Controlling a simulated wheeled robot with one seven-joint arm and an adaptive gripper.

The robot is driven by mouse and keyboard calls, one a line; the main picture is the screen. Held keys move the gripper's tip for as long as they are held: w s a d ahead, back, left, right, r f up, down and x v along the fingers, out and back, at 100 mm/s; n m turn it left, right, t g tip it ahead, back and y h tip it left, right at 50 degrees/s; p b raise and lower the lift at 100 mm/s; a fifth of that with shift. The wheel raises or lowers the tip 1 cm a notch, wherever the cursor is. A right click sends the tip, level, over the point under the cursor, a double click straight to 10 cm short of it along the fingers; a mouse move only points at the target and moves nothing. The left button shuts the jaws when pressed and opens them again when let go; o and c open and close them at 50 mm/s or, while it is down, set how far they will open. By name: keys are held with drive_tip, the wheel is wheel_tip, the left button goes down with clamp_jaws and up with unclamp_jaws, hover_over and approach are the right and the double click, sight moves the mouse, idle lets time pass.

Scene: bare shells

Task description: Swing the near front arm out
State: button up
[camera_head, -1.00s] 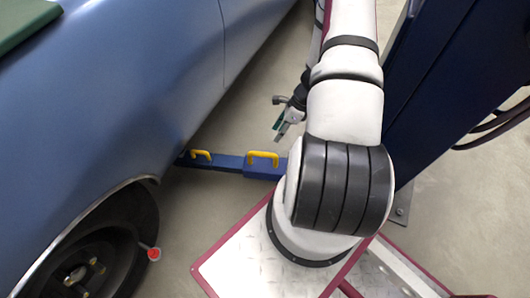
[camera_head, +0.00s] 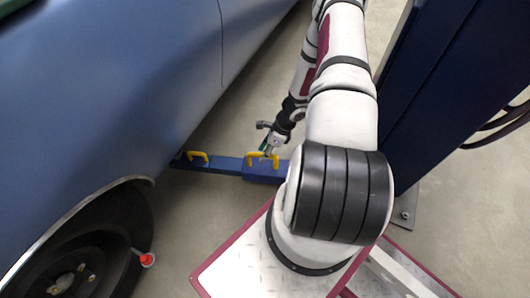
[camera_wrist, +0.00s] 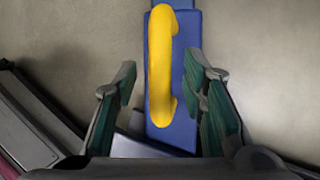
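The near front arm is a blue lift arm (camera_head: 228,166) low over the floor, reaching from beside my base to under the blue car. It carries two yellow handles, a nearer one (camera_head: 262,159) and a farther one (camera_head: 198,157). My gripper (camera_head: 266,148) is just above the nearer handle. In the wrist view the yellow handle (camera_wrist: 160,70) lies lengthwise between the two open fingers of my gripper (camera_wrist: 158,92), with a gap on both sides. The inner end of the lift arm is hidden behind my arm.
The blue car (camera_head: 110,90) fills the left, with its front wheel (camera_head: 75,265) at bottom left. A red-tipped rod (camera_head: 147,260) sticks out by the wheel. The dark blue lift post (camera_head: 440,90) stands at right. Bare floor (camera_head: 185,215) lies in front of the lift arm.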

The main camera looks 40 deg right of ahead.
drive_tip(key=shift+c, duration=0.6)
clamp_jaws()
